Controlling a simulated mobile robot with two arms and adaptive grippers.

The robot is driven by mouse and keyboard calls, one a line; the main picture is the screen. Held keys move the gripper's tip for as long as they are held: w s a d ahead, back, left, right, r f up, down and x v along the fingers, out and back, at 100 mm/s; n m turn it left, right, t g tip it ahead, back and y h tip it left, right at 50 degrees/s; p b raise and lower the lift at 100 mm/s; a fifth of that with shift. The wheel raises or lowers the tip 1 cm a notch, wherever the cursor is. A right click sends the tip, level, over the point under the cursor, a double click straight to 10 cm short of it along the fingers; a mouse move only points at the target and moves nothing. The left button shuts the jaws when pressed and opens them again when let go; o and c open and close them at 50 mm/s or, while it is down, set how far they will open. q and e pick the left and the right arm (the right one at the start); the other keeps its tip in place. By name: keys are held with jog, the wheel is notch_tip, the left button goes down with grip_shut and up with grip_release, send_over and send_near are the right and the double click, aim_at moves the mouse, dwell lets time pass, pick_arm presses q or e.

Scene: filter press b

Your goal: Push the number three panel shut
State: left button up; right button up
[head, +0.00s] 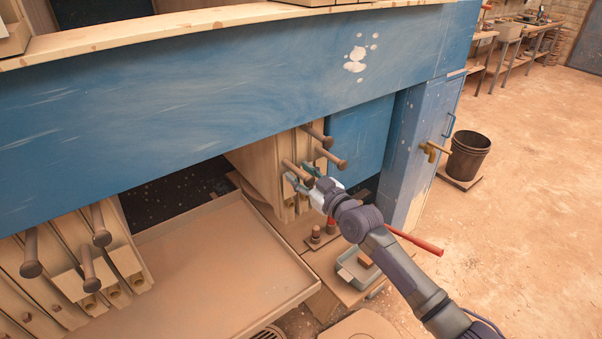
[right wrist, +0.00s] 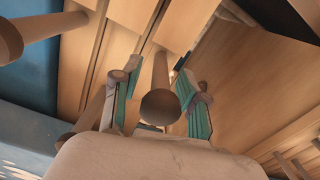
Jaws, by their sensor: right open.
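Upright wooden panels with peg handles stand in two groups under the blue beam. The right group (head: 258,178) has several pegs, including an upper peg (head: 316,136) and a middle peg (head: 331,159). The left group (head: 62,262) is at the lower left. No panel numbers can be read, so I cannot tell which is number three. My right gripper (head: 302,176) is open at the front of the right group. In the right wrist view its teal-padded fingers (right wrist: 158,103) stand on either side of a round-ended peg (right wrist: 160,92); contact is unclear. My left gripper is out of view.
A blue beam (head: 200,95) crosses above the panels. A wide tray (head: 215,265) lies below the gap between the groups. A red bar (head: 415,241), a small grey tub (head: 352,272) and a black bucket (head: 467,156) are on the right. Open floor lies beyond.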

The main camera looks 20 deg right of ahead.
jog(key=shift+a, duration=0.1)
grip_shut()
dwell(0.4)
